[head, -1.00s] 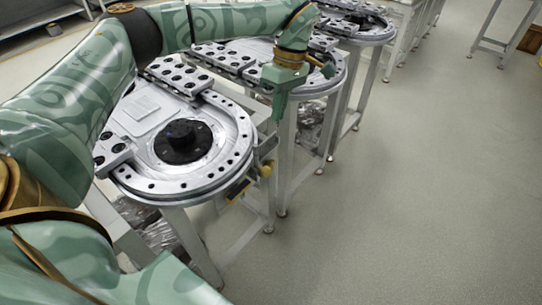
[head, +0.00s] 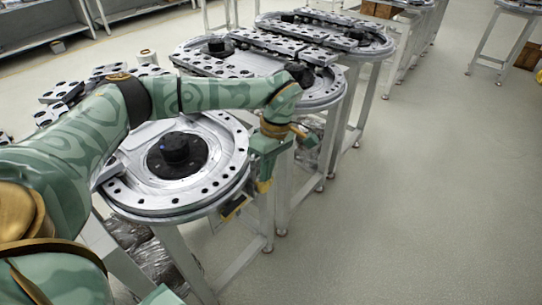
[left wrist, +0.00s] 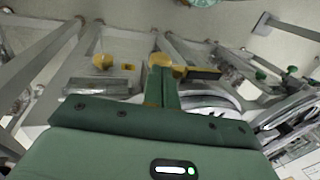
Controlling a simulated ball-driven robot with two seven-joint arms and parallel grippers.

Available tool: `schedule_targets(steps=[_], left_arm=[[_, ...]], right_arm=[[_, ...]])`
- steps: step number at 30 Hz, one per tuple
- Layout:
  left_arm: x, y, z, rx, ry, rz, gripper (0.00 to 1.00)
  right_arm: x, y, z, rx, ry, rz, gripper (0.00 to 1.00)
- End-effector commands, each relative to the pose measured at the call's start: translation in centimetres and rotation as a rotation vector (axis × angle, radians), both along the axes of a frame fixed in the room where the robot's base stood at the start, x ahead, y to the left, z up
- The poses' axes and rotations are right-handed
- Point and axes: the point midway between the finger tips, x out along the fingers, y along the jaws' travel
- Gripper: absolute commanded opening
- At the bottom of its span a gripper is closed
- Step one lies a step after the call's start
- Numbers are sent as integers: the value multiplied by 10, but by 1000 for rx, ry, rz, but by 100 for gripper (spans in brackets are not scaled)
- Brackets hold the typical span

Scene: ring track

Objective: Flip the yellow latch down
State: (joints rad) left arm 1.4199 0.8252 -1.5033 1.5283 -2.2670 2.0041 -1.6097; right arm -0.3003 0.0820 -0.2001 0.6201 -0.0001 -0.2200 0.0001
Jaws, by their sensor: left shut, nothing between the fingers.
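The yellow latch (head: 232,210) is on the side of the nearest round metal stand, under its rim. My left gripper (head: 264,182) hangs fingers down beside the stand's right edge, close to the latch. Its fingers are shut and empty. In the left wrist view the shut fingers (left wrist: 161,84) point at a yellow piece with a dark bar (left wrist: 190,71). They overlap it, and I cannot tell if they touch. My right gripper is not in view.
The nearest round metal table (head: 215,150) has a black hub (head: 176,152) in its middle. More round tables (head: 322,88) stand in a row behind it. The grey floor on the right (head: 420,200) is clear.

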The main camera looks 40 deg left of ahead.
Motion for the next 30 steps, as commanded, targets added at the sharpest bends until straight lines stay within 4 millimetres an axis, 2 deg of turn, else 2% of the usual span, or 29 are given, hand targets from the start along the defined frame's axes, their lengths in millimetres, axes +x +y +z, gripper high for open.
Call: schedule_targets(steps=[3, 16, 24, 30], left_arm=[[-2, 0, -8, 0, 2, 0, 0], [-3, 0, -13, 0, 1, 1, 0], [-2, 0, -67, 0, 3, 0, 0], [-3, 0, -82, 1, 1, 0, 0]], right_arm=[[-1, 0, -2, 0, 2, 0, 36], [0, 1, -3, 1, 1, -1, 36], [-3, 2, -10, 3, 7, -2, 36], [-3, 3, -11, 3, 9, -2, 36]])
